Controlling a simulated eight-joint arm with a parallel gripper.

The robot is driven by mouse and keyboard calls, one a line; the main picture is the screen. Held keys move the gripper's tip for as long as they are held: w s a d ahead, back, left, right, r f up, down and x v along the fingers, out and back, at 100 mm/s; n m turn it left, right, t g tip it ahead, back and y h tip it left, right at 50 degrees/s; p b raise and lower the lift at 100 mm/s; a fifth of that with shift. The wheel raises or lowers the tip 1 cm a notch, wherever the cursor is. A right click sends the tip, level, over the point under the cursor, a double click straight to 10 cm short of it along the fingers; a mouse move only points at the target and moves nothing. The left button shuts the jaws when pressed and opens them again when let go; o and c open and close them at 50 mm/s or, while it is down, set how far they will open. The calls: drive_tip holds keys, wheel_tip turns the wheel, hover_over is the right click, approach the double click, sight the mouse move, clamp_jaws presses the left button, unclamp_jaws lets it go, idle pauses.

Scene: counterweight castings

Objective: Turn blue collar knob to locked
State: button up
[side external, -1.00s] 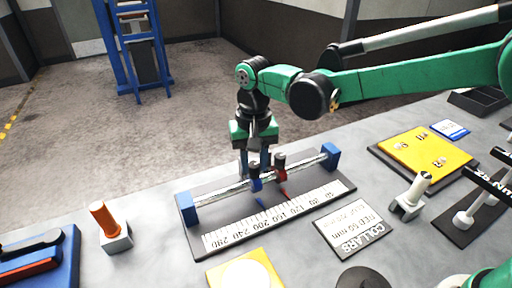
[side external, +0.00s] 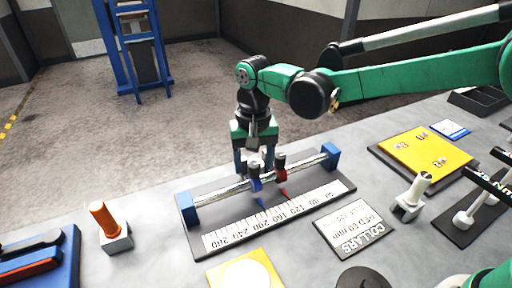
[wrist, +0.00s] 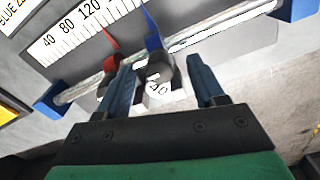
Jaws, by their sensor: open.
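The blue collar (side external: 256,185) sits on the silver rod with its blue pointer toward the scale. Its dark knob (wrist: 158,68) shows in the wrist view, with a white marked piece (wrist: 160,92) beside it. I cannot read the marks clearly. My gripper (wrist: 160,62) points down over the rod, open, with one finger on each side of the knob and visible gaps. It also shows in the side view (side external: 254,164). The red collar (side external: 283,189) with its own dark knob (side external: 280,160) is just right of the blue one, close to a finger.
The rod (side external: 220,187) runs between blue end blocks (side external: 190,208) on a dark base with a white scale (side external: 285,215). A COLLARS card (side external: 353,229) and a yellow plate (side external: 245,270) lie in front. An orange-handled post (side external: 104,218) stands at left.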

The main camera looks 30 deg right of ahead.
sight(255, 164)
drive_tip(key=shift+r, duration=2.8)
drive_tip(key=shift+d, duration=0.1)
drive_tip(key=s+d+n+t, duration=0.3)
drive_tip(key=s+d+t, duration=0.4)
drive_tip(key=s+d, duration=0.5)
drive_tip(key=d, duration=0.3)
drive_tip(key=shift+d+r, duration=0.25)
drive_tip(key=shift+d, duration=0.05)
